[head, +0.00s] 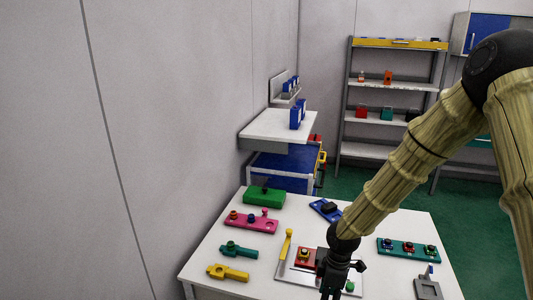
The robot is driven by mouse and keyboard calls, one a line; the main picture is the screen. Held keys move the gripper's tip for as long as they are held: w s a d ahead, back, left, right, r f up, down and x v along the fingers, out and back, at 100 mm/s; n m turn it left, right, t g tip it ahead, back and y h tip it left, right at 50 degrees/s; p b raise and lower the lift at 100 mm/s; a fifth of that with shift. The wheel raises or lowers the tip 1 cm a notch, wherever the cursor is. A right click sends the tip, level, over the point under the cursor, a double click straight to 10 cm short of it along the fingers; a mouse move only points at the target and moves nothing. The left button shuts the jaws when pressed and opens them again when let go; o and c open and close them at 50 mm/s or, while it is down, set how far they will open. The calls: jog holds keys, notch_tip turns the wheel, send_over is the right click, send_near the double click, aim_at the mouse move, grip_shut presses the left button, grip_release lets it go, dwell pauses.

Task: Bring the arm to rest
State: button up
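My arm reaches in from the right of the head view, bent at the elbow and sloping down to the left. My gripper (334,286) points down over the front middle of the white table (210,263). It is small and dark here, and I cannot tell whether its fingers are open or shut. It partly covers a grey plate (291,274) that carries a red block (305,261) and a yellow upright lever (287,243). A small green knob (350,286) shows just right of the gripper.
Around the plate are a green box (263,199), a pink block with pegs (257,226), teal (240,250) and yellow (229,273) clamps, a blue block (321,210), a teal strip (402,250) and a grey fixture (427,289). Shelves (387,84) stand behind; a wall borders the left.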

jog(key=s+a+f+m+y+b, duration=0.25)
jog(key=s+f+m, duration=0.55)
jog(key=s+f, duration=0.95)
jog(key=s+d+f+m+h+b, duration=0.1)
jog(key=s+d+f+m, duration=0.2)
jog(key=s, duration=0.5)
jog(key=s+d+f+m+h+b, duration=0.1)
jog(key=s+d+f+m+h, duration=0.1)
jog(key=s+d+f+m, duration=0.2)
jog(key=s+f, duration=0.2)
jog(key=s, duration=0.2)
jog(key=shift+s+m+b, duration=0.3)
jog(key=shift+s+m, duration=0.05)
jog(key=shift+m, duration=0.05)
